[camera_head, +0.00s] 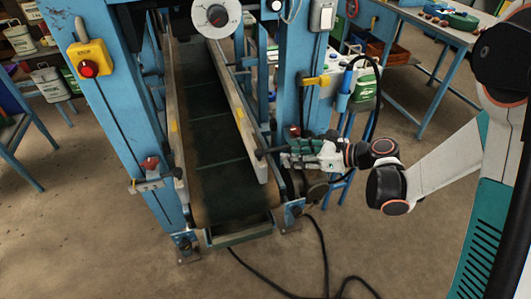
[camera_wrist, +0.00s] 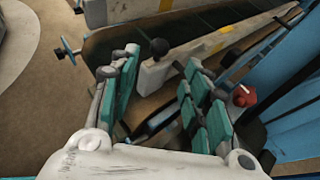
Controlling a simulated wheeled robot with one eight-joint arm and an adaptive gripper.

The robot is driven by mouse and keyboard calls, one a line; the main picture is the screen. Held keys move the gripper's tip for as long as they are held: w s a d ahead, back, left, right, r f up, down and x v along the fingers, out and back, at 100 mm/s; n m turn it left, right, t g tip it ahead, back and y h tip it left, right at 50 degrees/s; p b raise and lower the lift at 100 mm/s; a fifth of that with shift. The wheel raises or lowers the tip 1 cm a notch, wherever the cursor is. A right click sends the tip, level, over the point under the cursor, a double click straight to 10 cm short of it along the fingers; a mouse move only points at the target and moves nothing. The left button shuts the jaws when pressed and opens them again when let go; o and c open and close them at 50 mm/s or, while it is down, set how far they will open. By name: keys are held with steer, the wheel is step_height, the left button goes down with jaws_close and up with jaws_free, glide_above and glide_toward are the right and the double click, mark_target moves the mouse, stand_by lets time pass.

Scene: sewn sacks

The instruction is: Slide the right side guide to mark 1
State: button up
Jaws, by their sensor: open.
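The right side guide (camera_head: 238,112) is a long grey rail with a yellow patch, along the right side of the dark green conveyor belt (camera_head: 217,130). It also shows in the wrist view (camera_wrist: 205,52), with a round black knob (camera_wrist: 159,46) at its near end. My gripper (camera_head: 276,157) is at the right of the belt's near end, pointing left toward the guide. In the wrist view my gripper (camera_wrist: 160,62) is open, its teal-padded fingers to either side of the knob. Whether they touch it I cannot tell.
The left side guide (camera_head: 177,125) runs along the belt's other side. Blue posts (camera_head: 110,110) flank the conveyor. A red clamp handle (camera_wrist: 244,96) is just right of my fingers. A black cable (camera_head: 290,290) lies on the floor. The floor at front left is clear.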

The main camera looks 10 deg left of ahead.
mark_target(262, 151)
steer(key=b+x, duration=0.3)
steer(key=x, duration=1)
steer(key=shift+r, duration=0.1)
steer(key=shift+c, duration=0.5)
jaws_close()
steer(key=shift+w, duration=0.15)
